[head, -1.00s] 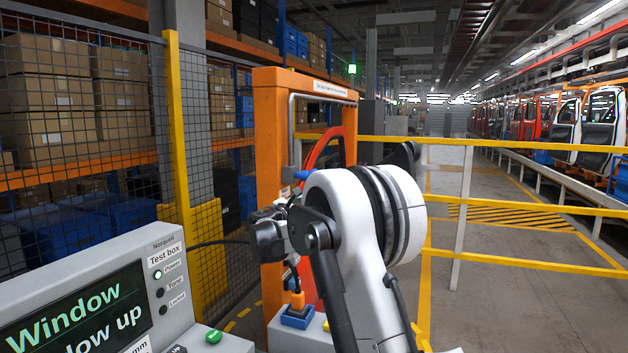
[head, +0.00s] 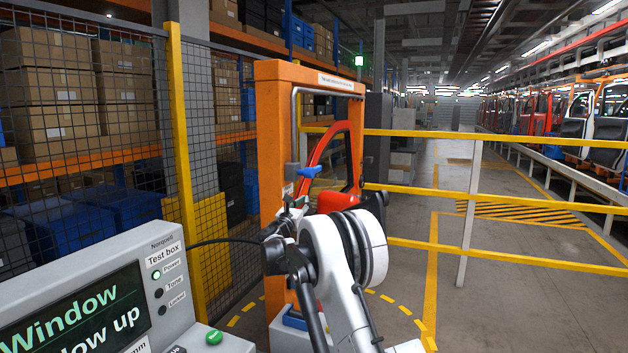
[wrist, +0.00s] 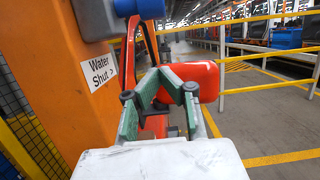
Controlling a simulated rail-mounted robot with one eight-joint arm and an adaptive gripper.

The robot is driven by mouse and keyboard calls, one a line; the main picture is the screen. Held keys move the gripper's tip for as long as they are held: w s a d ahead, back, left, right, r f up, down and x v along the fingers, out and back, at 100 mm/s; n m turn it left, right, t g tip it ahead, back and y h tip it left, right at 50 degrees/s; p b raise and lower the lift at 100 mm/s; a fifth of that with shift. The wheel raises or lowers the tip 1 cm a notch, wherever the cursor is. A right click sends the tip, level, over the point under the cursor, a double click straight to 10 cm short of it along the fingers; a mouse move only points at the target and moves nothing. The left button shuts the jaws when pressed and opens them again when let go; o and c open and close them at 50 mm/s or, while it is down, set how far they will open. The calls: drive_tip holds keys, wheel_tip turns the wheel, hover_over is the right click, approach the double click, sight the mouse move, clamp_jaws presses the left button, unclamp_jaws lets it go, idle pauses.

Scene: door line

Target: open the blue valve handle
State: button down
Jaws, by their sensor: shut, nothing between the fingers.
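The blue valve handle (head: 308,171) sits on a grey valve body (head: 292,171) on the orange post. In the wrist view the blue handle (wrist: 138,8) shows at the top edge, partly cut off, on a blue-grey valve body (wrist: 95,15). My gripper (wrist: 162,73) is shut and empty, its green-padded fingertips together. It is below the handle and apart from it. In the head view my gripper (head: 292,213) is partly hidden by my own wrist. A "Water Shut >" label (wrist: 103,70) is on the post below the valve.
The orange frame (head: 272,150) stands close on the left, with a red car door (head: 340,165) behind the handle. A test box (head: 150,290) is at the front left. Yellow railings (head: 500,197) cross the right. A wire fence (head: 90,120) runs along the left.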

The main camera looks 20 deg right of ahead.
sight(310, 170)
drive_tip(key=shift+d, duration=0.1)
drive_tip(key=w+d+r+p, duration=0.4)
drive_tip(key=w+d+r, duration=0.2)
drive_tip(key=d, duration=0.1)
drive_tip(key=shift+w+r, duration=0.2)
drive_tip(key=shift+w, duration=0.15)
